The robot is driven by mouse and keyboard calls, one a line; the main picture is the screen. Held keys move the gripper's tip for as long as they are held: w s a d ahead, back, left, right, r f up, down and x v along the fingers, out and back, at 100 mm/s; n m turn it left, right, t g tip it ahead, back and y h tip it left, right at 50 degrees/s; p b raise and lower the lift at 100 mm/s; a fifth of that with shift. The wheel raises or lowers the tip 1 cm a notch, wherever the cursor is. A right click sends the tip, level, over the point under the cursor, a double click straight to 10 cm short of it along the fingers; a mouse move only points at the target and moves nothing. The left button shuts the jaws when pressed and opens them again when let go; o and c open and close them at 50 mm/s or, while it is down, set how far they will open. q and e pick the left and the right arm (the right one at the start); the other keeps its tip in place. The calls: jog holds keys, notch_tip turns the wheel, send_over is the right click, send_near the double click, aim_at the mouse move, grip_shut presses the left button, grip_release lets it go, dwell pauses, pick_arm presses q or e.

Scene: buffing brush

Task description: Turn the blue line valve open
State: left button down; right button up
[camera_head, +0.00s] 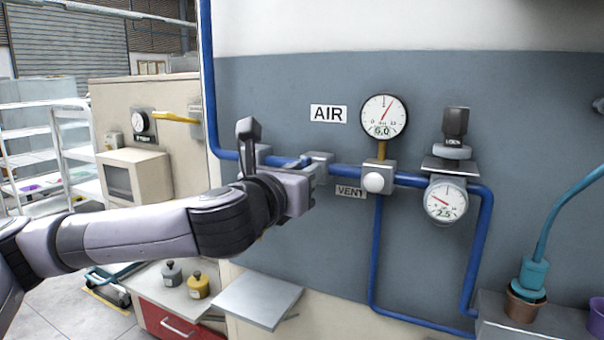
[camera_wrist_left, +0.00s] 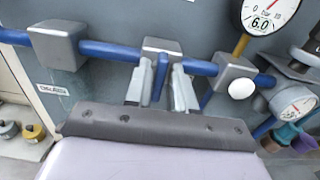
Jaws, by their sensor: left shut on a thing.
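The blue pipe line (camera_head: 410,180) runs along the grey wall panel through several grey fittings. The valve body (camera_wrist_left: 162,46) is a grey block on this line, and it also shows in the head view (camera_head: 321,157). A thin blue lever (camera_wrist_left: 160,76) stands out from it, across the pipe's direction in the wrist view. My left gripper (camera_wrist_left: 160,90) is shut on this lever, one finger on each side. In the head view my left gripper (camera_head: 312,185) reaches the line from the left and hides most of the lever. My right gripper is not in view.
The round gauge (camera_head: 384,116) reads 6.0, and a lower gauge (camera_head: 446,201) reads 2.5. A white knob (camera_head: 374,182) sits right of the valve, near the VENT label (camera_head: 350,192). A grey plate (camera_head: 257,299) lies below, beside the red drawer (camera_head: 172,325).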

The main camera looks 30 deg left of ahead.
pick_arm(q)
jog(key=shift+n, duration=0.3)
jog(key=n, duration=0.5)
jog(key=n+p, duration=0.1)
jog(key=n, duration=1.1)
jog(key=shift+a+f, duration=0.25)
jog(key=shift+f, duration=0.1)
jog(key=c, duration=1.2)
grip_release()
jog(key=shift+s, duration=0.1)
